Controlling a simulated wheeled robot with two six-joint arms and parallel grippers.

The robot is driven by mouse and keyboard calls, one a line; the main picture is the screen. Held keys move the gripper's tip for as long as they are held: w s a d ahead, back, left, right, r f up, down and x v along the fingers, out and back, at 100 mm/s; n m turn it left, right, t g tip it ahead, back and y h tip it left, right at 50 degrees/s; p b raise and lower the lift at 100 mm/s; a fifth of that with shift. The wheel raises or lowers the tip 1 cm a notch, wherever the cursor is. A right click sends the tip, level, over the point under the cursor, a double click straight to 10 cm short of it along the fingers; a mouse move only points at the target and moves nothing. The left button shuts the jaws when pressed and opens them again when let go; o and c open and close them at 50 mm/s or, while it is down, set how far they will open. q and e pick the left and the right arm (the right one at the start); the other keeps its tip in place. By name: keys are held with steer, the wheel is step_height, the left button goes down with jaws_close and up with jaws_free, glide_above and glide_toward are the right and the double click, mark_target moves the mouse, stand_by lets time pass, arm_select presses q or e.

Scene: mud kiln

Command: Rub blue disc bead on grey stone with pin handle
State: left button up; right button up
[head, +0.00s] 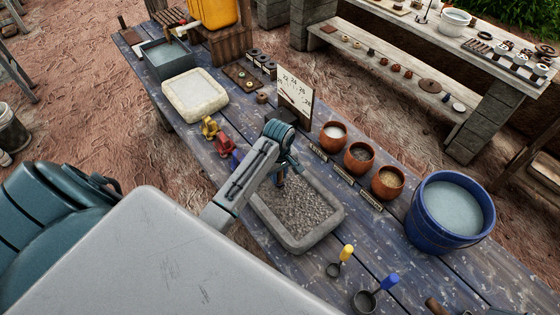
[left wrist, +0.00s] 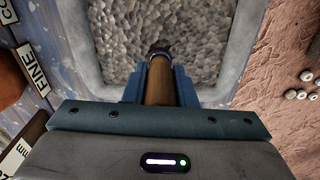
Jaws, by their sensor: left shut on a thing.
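The grey stone (head: 329,222) is a rectangular block with a raised pale rim and a rough, pebbly grey middle, lying on the blue plank table. My left gripper (head: 280,182) is over its far left part, pointing down. In the left wrist view the gripper (left wrist: 161,82) is shut on a brown wooden pin handle (left wrist: 159,88). The handle points at the pebbly surface of the stone (left wrist: 110,30), and its far end is dark. Whether that end touches the stone I cannot tell. The blue disc bead is not clearly seen. My right gripper is not in view.
Three clay bowls (head: 359,157) and a blue bucket of water (head: 450,211) stand right of the stone. Yellow-handled (head: 342,257) and blue-handled (head: 377,293) scoops lie nearer. A white dial board (head: 295,97), a pale basin (head: 194,95) and red and yellow clips (head: 221,139) stand farther back.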

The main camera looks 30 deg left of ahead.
arm_select(q)
steer(key=shift+r, duration=3.5)
